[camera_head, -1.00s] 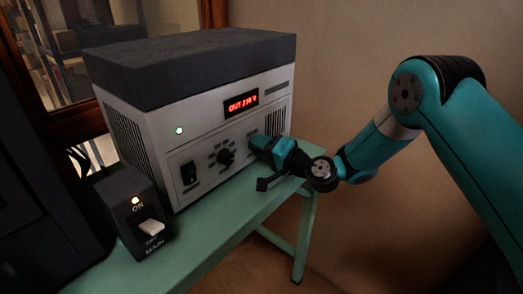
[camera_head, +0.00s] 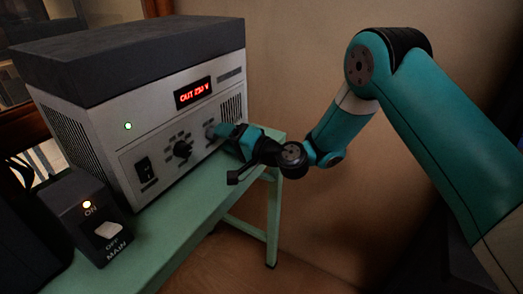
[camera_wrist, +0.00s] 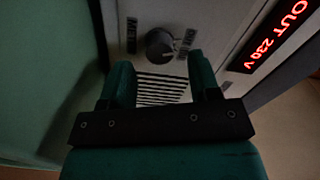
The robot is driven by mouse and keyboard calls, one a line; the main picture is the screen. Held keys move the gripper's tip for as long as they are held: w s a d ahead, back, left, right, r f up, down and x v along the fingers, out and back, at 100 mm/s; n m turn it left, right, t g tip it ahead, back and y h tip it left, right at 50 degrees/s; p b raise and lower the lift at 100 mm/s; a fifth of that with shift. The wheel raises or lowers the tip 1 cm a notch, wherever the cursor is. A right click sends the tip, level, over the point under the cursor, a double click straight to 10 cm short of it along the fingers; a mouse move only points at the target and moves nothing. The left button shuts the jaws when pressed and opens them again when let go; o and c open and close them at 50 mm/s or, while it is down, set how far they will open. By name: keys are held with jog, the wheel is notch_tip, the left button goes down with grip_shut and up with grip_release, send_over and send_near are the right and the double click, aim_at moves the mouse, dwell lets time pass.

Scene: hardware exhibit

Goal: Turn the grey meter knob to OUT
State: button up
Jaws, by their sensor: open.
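The meter box (camera_head: 85,125) is pale grey with a dark lid, and its red display (camera_head: 194,92) reads OUT 230 V. The grey meter knob (camera_wrist: 160,44) is round and sits on the panel between two small printed labels in the wrist view. In the head view the knob (camera_head: 210,131) shows just left of my gripper (camera_head: 221,133). My gripper is open, with its two teal fingers (camera_wrist: 159,66) apart and the knob just beyond and between their tips. Nothing is held.
A black knob (camera_head: 182,149) with labels around it and a black rocker switch (camera_head: 145,170) are further left on the panel. A green lamp (camera_head: 128,126) is lit. A MAIN switch box (camera_head: 75,207) stands in front on the green table (camera_head: 185,225). Open floor lies right of the table.

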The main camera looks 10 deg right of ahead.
jog(key=v, duration=0.2)
jog(key=b+v, duration=0.1)
jog(key=v, duration=0.1)
jog(key=b+v, duration=0.1)
jog(key=v, duration=0.1)
jog(key=shift+s+d+f, duration=0.15)
jog(key=shift+d+f, duration=0.2)
jog(key=b+v, duration=0.8)
jog(key=b, duration=0.2)
jog(key=shift+r, duration=0.35)
jog(key=shift+s, duration=0.1)
jog(key=s+a+n+g+h, duration=0.2)
jog(key=s+a+n+g, duration=0.3)
jog(key=s+n+g, duration=0.65)
jog(key=s+d+f+h, duration=0.1)
jog(key=s+d+h, duration=0.3)
jog(key=s, duration=0.3)
jog(key=s+d+f+h, duration=0.1)
jog(key=s+d+h, duration=0.3)
jog(key=s, duration=0.3)
notch_tip(320, 180, up, 24)
jog(key=m+p, duration=0.1)
jog(key=p, duration=2.3)
jog(key=shift+d, duration=0.2)
